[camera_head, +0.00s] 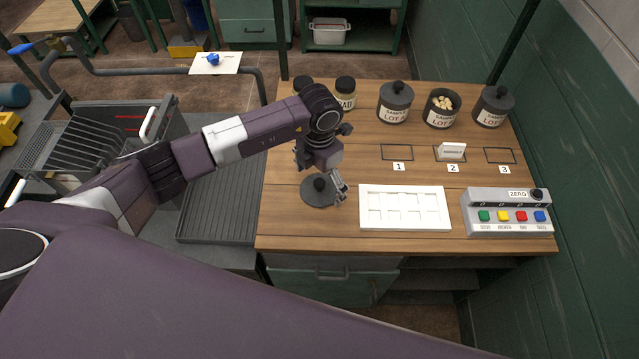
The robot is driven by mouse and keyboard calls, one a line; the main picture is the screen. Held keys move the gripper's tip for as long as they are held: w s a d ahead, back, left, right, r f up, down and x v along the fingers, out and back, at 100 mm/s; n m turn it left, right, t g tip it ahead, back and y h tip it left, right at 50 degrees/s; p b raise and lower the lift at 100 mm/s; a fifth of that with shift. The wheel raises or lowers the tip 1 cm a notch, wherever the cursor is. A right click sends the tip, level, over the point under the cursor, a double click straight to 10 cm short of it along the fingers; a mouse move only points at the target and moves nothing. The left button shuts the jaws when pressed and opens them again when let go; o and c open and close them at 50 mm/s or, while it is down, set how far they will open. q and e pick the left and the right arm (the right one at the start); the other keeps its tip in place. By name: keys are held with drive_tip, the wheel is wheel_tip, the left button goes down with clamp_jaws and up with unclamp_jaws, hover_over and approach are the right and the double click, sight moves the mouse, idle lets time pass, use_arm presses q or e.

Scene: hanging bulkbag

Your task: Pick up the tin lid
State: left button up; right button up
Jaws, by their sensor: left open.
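The tin lid (313,196) is a dark grey disc with a round black knob, lying flat on the wooden table (284,229) near its left side. My left gripper (337,187) is low over the lid, its fingers beside the knob at the right. It is open, and I cannot tell whether it touches the lid. Part of the lid is hidden behind the gripper. The middle dark tin (441,112) at the back stands without a lid and shows pale pieces inside. My right gripper is not in view.
A white compartment tray (404,226) lies right of the lid. A button panel (508,213) stands further right. Two lidded tins (394,104) (492,109) flank the open tin. Jars (345,94) stand behind my arm. A small white card (452,151) is at outline 2.

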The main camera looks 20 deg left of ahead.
use_arm(q)
drive_tip(key=shift+f, duration=0.4)
drive_tip(key=shift+c, duration=0.4)
